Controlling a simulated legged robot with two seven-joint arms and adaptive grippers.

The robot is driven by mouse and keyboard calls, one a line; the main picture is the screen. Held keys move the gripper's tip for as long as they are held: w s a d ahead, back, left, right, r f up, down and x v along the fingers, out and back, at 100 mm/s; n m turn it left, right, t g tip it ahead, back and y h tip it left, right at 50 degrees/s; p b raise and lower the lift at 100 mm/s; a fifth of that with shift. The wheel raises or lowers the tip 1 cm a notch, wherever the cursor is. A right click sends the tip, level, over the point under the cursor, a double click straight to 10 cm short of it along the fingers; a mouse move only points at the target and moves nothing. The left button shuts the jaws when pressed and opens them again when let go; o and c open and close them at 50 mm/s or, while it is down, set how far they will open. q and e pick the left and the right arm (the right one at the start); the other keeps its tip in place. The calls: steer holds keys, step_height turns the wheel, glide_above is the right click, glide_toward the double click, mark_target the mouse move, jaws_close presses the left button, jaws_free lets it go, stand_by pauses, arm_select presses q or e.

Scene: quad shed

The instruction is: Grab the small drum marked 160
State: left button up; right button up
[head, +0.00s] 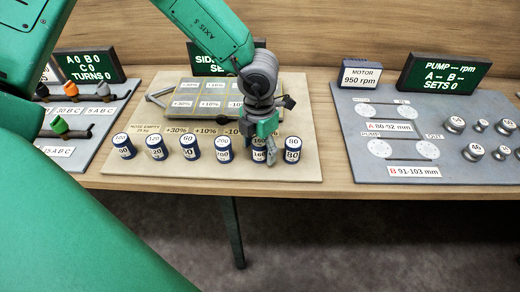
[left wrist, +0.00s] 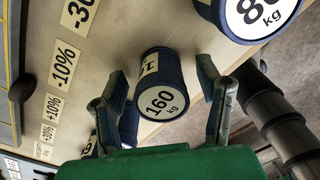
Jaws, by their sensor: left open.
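The small drum marked 160 (head: 259,155) is dark blue with a white label and stands upright on the beige board (head: 310,165) in the head view. In the left wrist view the 160 drum (left wrist: 160,98) shows its white top, with "160 kg" on it. My left gripper (head: 266,155) is above and around the drum, hiding part of it. In the left wrist view the left gripper (left wrist: 163,75) is open, with one finger on each side of the drum and a gap at the right finger. I cannot tell whether the left finger touches. My right gripper is not in view.
The 80 drum (head: 292,150) stands close to the right and the 200 drum (head: 223,150) to the left, with more drums further left. Behind is a panel of percentage tiles (head: 208,98). The table's front edge is close by.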

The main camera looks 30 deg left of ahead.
arm_select(q)
steer(key=shift+a+f, duration=0.2)
steer(key=shift+f, duration=0.25)
steer(key=shift+d+r, duration=0.15)
steer(key=shift+d, duration=0.25)
steer(key=c, duration=1.3)
